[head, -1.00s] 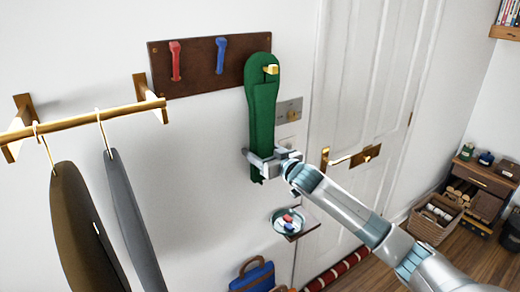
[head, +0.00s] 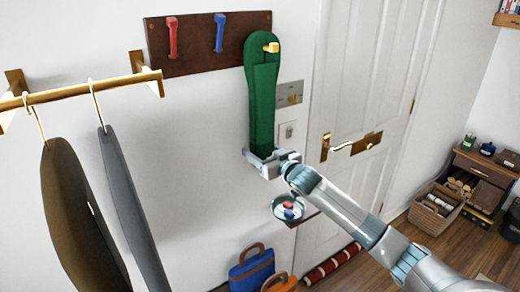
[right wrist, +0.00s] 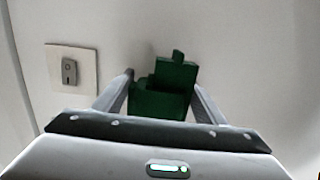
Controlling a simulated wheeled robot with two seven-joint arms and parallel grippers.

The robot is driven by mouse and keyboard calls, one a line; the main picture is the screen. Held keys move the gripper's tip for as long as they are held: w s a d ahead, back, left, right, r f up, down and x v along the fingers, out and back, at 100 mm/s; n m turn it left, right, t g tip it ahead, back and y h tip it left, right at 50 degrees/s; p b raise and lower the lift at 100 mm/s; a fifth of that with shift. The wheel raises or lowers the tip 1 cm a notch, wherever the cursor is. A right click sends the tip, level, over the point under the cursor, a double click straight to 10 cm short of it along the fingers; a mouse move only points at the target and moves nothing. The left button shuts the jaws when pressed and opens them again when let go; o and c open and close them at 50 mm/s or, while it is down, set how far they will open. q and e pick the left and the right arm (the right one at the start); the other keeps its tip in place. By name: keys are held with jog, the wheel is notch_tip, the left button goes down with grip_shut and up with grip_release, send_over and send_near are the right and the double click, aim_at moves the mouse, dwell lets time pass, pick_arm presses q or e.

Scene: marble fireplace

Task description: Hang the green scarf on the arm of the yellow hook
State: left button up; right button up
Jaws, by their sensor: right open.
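The green scarf (head: 262,100) hangs as a long folded strip below the rack's right end. The yellow hook (head: 271,47) shows its arm sticking out in front of the scarf's upper loop. My right gripper (head: 262,157) is open at the scarf's lower end. In the right wrist view the scarf's lower end (right wrist: 160,103) shows between the two spread fingers, with a gap on the left; contact on the right is unclear. My left gripper is not in view.
The brown rack (head: 190,58) also carries a red hook (head: 172,36) and a blue hook (head: 219,33). A brass rail (head: 90,90) with dark hangers stands out at left. A small dish (head: 287,209) sits below my gripper. A white door (head: 360,80) is at right.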

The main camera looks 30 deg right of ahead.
jog(key=shift+f+b, duration=2.8)
jog(key=shift+f, duration=2.4)
jog(key=shift+s, duration=0.15)
jog(key=s+p, duration=0.5)
jog(key=s, duration=0.4)
jog(key=shift+s+d+p, duration=0.3)
jog(key=shift+s+d, duration=0.05)
jog(key=shift+d, duration=0.05)
